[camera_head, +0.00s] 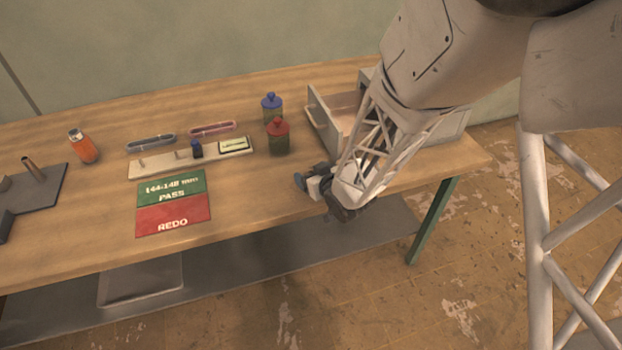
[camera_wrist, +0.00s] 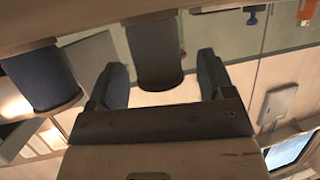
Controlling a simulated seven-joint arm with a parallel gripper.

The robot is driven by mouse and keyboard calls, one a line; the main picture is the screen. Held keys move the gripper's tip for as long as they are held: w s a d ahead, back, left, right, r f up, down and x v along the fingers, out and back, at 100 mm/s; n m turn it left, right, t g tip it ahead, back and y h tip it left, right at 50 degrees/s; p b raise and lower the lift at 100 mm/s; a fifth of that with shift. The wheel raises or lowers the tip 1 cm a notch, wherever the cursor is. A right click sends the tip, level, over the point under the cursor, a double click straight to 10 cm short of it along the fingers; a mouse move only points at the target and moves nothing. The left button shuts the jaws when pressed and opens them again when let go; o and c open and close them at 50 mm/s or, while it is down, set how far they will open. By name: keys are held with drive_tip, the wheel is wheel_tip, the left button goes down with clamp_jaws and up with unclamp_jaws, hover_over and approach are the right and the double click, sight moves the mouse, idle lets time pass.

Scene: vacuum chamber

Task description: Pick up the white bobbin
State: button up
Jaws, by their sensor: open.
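I cannot make out a white bobbin in either view. My gripper (camera_head: 310,176) is at the table's front edge, just in front of the open drawer, with a small pale block showing by its dark fingers. I cannot tell whether that block is part of the gripper. In the wrist view my gripper (camera_wrist: 162,66) has its two dark fingers apart. A dark rounded cylinder (camera_wrist: 156,45) shows between and beyond them, and a similar one (camera_wrist: 40,80) is to the left. I cannot tell what these are.
A drawer unit (camera_head: 320,118) stands open at the table's right end, partly hidden by my arm. A green-and-red card (camera_head: 172,206) and orange bottle (camera_head: 83,147) are further left.

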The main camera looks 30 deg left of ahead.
drive_tip(key=shift+w+a+f, duration=0.15)
drive_tip(key=shift+w+a, duration=0.05)
drive_tip(key=shift+a, duration=0.2)
idle(0.3)
drive_tip(key=c, duration=1)
drive_tip(key=shift+r, duration=0.75)
drive_tip(key=shift+s+d+r, duration=0.15)
drive_tip(key=shift+r, duration=0.4)
drive_tip(key=shift+s+d+r, duration=0.1)
drive_tip(key=shift+r, duration=0.45)
drive_tip(key=s+d+r, duration=0.1)
drive_tip(key=s+d, duration=0.9)
drive_tip(key=s, duration=0.1)
drive_tip(key=shift+s+r, duration=0.15)
drive_tip(key=shift+s, duration=0.05)
